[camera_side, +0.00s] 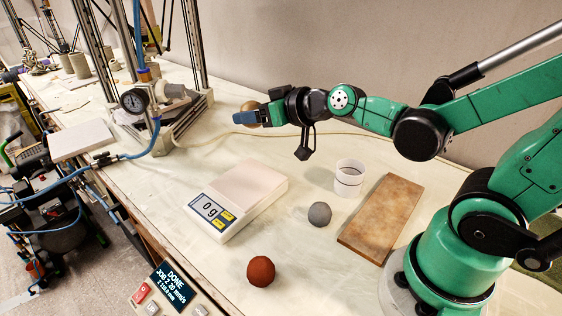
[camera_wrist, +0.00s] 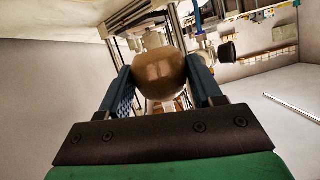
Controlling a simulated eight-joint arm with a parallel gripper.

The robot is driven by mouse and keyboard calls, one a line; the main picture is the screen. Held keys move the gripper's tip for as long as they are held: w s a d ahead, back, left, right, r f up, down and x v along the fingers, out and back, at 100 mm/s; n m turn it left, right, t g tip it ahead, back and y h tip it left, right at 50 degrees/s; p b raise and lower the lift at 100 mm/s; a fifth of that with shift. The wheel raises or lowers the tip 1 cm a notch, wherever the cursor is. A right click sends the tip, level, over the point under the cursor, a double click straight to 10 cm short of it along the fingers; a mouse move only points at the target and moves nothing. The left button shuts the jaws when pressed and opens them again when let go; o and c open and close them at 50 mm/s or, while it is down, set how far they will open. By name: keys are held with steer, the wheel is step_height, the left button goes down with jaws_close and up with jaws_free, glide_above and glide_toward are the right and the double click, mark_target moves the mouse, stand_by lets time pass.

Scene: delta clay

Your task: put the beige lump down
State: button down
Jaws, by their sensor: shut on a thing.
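The beige lump (camera_wrist: 160,74) is round and smooth and sits between the two blue fingers in the wrist view. My gripper (camera_side: 252,116) is shut on it and holds it up in the air, clear of the table. In the side view only a small part of the lump (camera_side: 249,107) shows behind the blue fingers.
A scale (camera_side: 250,190) reading 0 g, a grey ball (camera_side: 320,214), a red-brown ball (camera_side: 261,271), a clear cup (camera_side: 349,178) and a brown board (camera_side: 382,215) are on the table.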

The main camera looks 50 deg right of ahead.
mark_target(243, 105)
steer(key=shift+w+f+n+y, duration=0.15)
steer(key=shift+w+n+y, duration=0.05)
steer(key=shift+n+y, duration=0.3)
steer(key=shift+w+f+n+y, duration=0.1)
steer(key=shift+w+n+y, duration=0.1)
steer(key=shift+n+y, duration=0.3)
steer(key=r+n+g+y, duration=0.1)
steer(key=n+y, duration=0.1)
steer(key=r+n+g+y, duration=0.1)
steer(key=y, duration=0.1)
steer(key=w+a+n+g+y, duration=0.1)
steer(key=n+y, duration=0.1)
steer(key=shift+w+r+n+g, duration=0.1)
steer(key=shift+r+n+g, duration=0.2)
steer(key=shift+r, duration=0.1)
step_height(243, 105, up, 4)
steer(key=n+g+y, duration=0.2)
steer(key=n+g, duration=0.1)
steer(key=n, duration=0.1)
steer(key=shift+g+y, duration=0.3)
steer(key=shift+y, duration=0.1)
steer(key=shift+d+r+n+g, duration=0.2)
steer(key=shift+r+n+g, duration=0.2)
steer(key=shift+r, duration=0.05)
steer(key=shift+f, duration=0.15)
step_height(243, 105, down, 19)
steer(key=shift+f, duration=0.2)
steer(key=shift+f, duration=0.1)
steer(key=shift+c, duration=0.8)
jaws_free()
